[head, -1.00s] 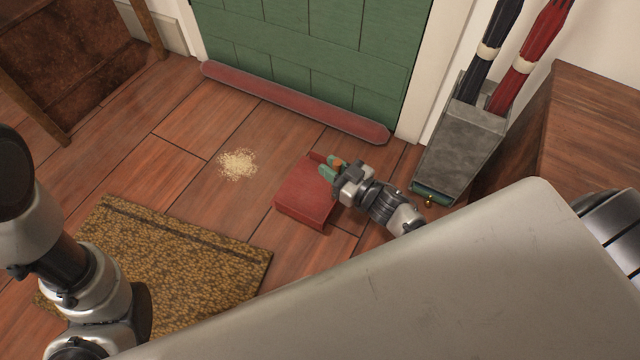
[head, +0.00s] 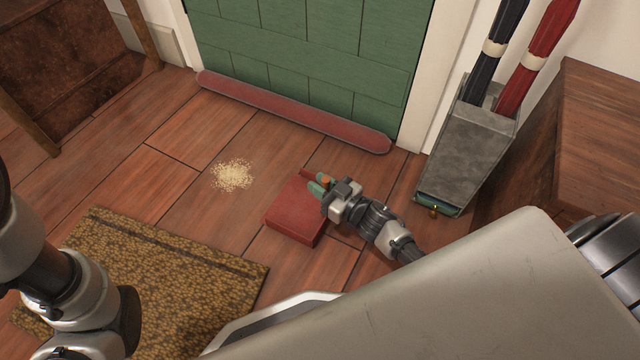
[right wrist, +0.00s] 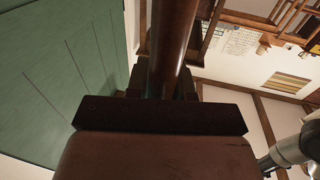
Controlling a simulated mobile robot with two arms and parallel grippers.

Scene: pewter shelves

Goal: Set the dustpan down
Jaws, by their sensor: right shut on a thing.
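The red dustpan (head: 296,213) is low over or on the floor in front of the green door; I cannot tell whether it touches. My right gripper (head: 320,186) is shut on the dustpan's handle, at the pan's right end. The right wrist view shows the handle (right wrist: 172,50) running up between the fingers, with the dark red pan (right wrist: 155,158) filling the bottom. My left arm comes in at the left edge of the head view, and its gripper is out of the picture.
A pile of pale crumbs (head: 232,175) lies left of the dustpan. A brown doormat (head: 150,275) is at the lower left. A red draught stopper (head: 290,108) lies along the green door (head: 300,50). A grey umbrella stand (head: 468,150) stands right of my right gripper.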

